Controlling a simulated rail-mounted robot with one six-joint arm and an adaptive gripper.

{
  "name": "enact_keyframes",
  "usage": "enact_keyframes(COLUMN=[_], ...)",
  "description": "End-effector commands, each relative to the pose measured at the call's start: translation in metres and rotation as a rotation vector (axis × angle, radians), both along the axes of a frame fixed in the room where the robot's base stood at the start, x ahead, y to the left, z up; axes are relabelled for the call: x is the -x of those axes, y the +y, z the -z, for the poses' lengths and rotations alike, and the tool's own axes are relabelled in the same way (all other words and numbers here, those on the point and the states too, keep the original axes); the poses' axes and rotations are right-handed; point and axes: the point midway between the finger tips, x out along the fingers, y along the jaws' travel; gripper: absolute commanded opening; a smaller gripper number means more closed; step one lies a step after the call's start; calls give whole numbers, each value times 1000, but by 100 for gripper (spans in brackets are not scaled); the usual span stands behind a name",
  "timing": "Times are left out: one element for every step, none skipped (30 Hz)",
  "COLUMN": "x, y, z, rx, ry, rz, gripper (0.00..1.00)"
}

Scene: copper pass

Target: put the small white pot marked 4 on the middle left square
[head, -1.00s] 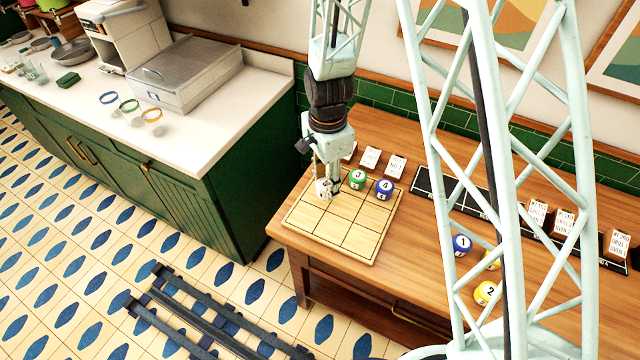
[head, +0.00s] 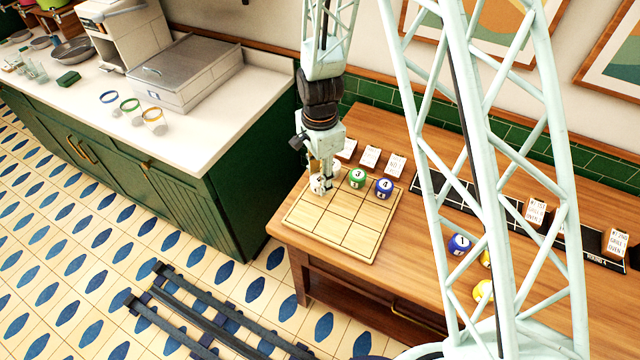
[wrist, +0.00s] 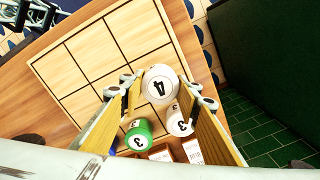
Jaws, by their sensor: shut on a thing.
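The small white pot marked 4 (wrist: 160,85) is between the fingers of my gripper (wrist: 161,90), which is shut on it. In the head view my gripper (head: 322,184) is over the left side of the wooden grid board (head: 345,235), and the pot (head: 316,185) partly shows there. Whether it touches the board is hard to tell. A white pot marked 3 (wrist: 180,121) stands right beside it, towards the wall, in the far left corner of the grid. The middle left square is largely hidden by the gripper and pot.
A green pot marked 3 (head: 357,177) and a blue pot marked 4 (head: 384,188) stand on the board's far row. Cards (head: 370,158) stand behind it. A blue pot marked 1 (head: 459,243) and yellow pots are further right. The near squares are clear.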

Motion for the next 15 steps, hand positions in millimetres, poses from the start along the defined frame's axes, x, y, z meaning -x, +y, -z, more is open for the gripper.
enact_keyframes(x=[1, 1, 0, 0, 0, 0, 0, 0, 0, 0, 0, 0, 0, 0, 0], y=[0, 0, 0, 0, 0, 0, 0, 0, 0, 0, 0, 0, 0, 0, 0], z=[5, 7, 10, 12, 14, 16, 18, 19, 20, 21, 21, 21, 21, 21, 21], rx=[1, 1, 0, 0, 0, 0, 0, 0, 0, 0, 0, 0, 0, 0, 0], ry=[2, 2, 1, 1, 1, 1, 1, 1, 1, 1, 0, 0, 0, 0, 0], rz=[0, 0, 0, 0, 0, 0, 0, 0, 0, 0, 0, 0, 0, 0, 0], gripper=[18, 18, 18, 18, 18, 18, 18, 18, 18, 18, 18, 18, 18, 18, 18])
